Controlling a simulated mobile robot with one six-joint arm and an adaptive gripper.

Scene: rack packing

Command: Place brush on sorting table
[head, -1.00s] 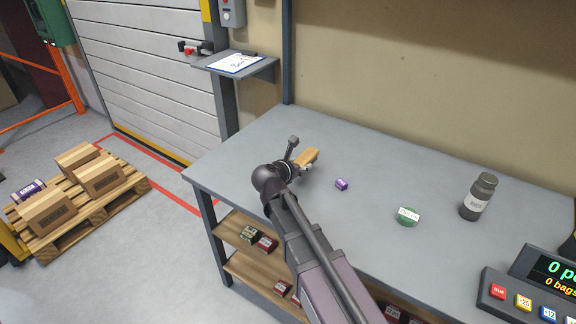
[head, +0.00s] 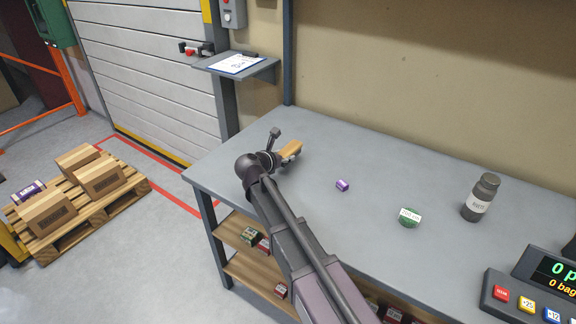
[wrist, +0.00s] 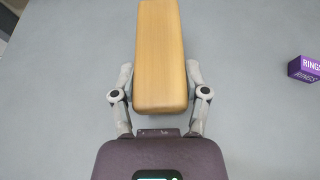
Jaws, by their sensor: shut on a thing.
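The brush shows as a tan wooden block (wrist: 160,60) between the two fingers in the wrist view. It also shows in the head view (head: 290,151) at the far left part of the table. My gripper (wrist: 160,78) is shut on it, one finger on each side; in the head view my gripper (head: 277,156) is over the table's left end. The grey sorting table (head: 330,240) lies beneath. I cannot tell whether the brush touches the tabletop. Its far end is cut off in the wrist view.
A small purple box (head: 342,185) marked RINGS lies right of the brush. The tabletop behind the purple box is clear.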

